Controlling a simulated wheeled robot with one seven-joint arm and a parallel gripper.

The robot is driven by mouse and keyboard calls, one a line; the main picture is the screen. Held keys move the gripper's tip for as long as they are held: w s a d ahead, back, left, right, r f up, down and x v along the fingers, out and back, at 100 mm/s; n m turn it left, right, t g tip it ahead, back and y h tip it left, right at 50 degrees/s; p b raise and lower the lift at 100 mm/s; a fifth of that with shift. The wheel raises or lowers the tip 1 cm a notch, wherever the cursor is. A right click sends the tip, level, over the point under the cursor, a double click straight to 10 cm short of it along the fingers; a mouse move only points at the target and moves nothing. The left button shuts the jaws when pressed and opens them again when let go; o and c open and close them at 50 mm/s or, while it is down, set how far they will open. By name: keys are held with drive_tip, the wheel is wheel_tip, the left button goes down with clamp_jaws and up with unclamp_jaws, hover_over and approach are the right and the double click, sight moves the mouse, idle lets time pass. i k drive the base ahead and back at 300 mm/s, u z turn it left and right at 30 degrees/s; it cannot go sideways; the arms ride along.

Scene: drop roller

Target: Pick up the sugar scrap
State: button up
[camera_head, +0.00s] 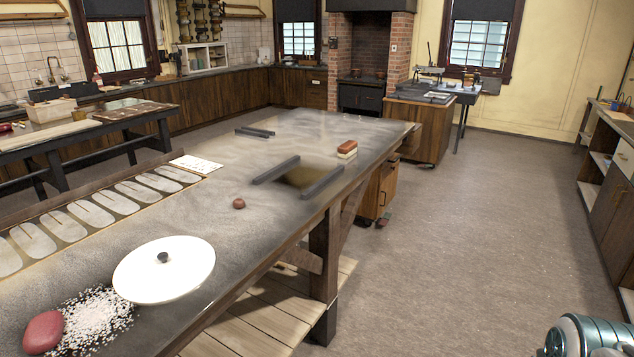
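A small reddish-brown lump (239,203), which looks like a scrap of boiled sugar, lies alone on the grey worktable (215,235), behind the white round disc. A larger smooth red lump (43,333) sits at the near left, beside a scatter of white grains (97,316). No label shows which piece the task names; the small lump looks most like a scrap. My gripper is not in view. A teal and metal rounded part at the bottom right corner appears to be a piece of my arm; its fingers do not show.
A white disc with a dark knob (163,270) lies near the table's front edge. Two dark bars (322,183) flank an opening or dark patch. A red-topped brush or block (347,148) lies beyond. Shaped plates (95,212) line the left side. Floor at right (470,240) is clear.

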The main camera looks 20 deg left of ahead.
sight(239, 203)
drive_tip(key=i, duration=1.3)
drive_tip(key=u, duration=0.9)
drive_tip(key=i, duration=0.8)
drive_tip(key=u, duration=1.35)
drive_tip(key=i, duration=0.55)
drive_tip(key=u, duration=0.45)
